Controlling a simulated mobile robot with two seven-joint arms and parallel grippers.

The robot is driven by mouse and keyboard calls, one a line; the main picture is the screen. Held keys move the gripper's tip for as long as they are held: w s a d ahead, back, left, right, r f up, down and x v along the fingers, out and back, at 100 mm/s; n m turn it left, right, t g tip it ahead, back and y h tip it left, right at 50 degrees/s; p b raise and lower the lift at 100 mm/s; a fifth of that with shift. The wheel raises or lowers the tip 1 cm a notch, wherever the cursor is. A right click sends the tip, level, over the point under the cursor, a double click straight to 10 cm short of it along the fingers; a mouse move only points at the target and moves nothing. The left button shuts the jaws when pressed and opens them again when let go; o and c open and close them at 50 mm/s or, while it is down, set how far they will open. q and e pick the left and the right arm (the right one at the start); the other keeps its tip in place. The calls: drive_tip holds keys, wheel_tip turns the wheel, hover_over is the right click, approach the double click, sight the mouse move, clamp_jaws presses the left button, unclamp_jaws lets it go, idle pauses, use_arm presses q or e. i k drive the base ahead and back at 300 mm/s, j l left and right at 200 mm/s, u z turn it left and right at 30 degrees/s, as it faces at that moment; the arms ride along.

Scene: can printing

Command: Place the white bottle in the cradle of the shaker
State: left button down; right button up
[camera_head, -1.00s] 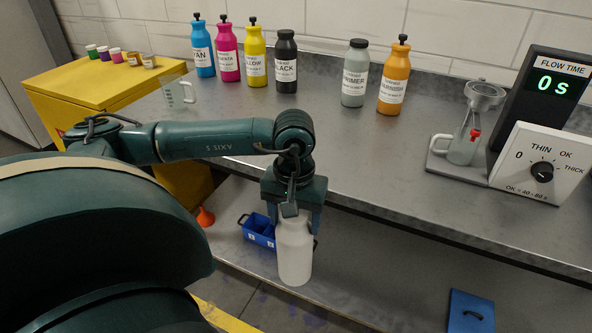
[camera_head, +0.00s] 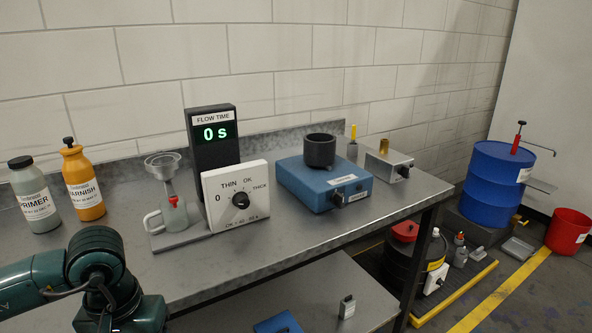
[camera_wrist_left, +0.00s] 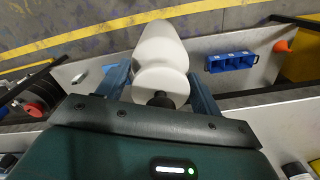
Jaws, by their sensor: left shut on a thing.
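The shaker (camera_head: 326,183) is a blue box on the bench in the head view, with a black round open cradle (camera_head: 320,150) on top, which looks empty. The white bottle (camera_wrist_left: 160,50) shows in the left wrist view. My left gripper (camera_wrist_left: 160,86) is shut on it, one finger on each side, with the dark cap near the palm. In the head view only my left arm and wrist (camera_head: 120,300) show at the lower left, left of the shaker and in front of the bench; the fingers and bottle are out of frame. My right gripper is not in view.
A flow-time display (camera_head: 212,140), dial box (camera_head: 236,196) and flow cup stand (camera_head: 168,205) stand left of the shaker. A small grey box (camera_head: 389,165) stands to its right. Primer (camera_head: 36,195) and varnish (camera_head: 83,182) bottles are at the far left. The front bench strip is clear.

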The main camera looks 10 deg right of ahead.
sight(319, 158)
drive_tip(key=z, duration=1.05)
drive_tip(key=i+l+z, duration=0.1)
drive_tip(key=l, duration=0.2)
drive_tip(key=i+l, duration=0.15)
drive_tip(key=l, duration=0.2)
drive_tip(key=i+l+z, duration=0.15)
drive_tip(key=l, duration=0.15)
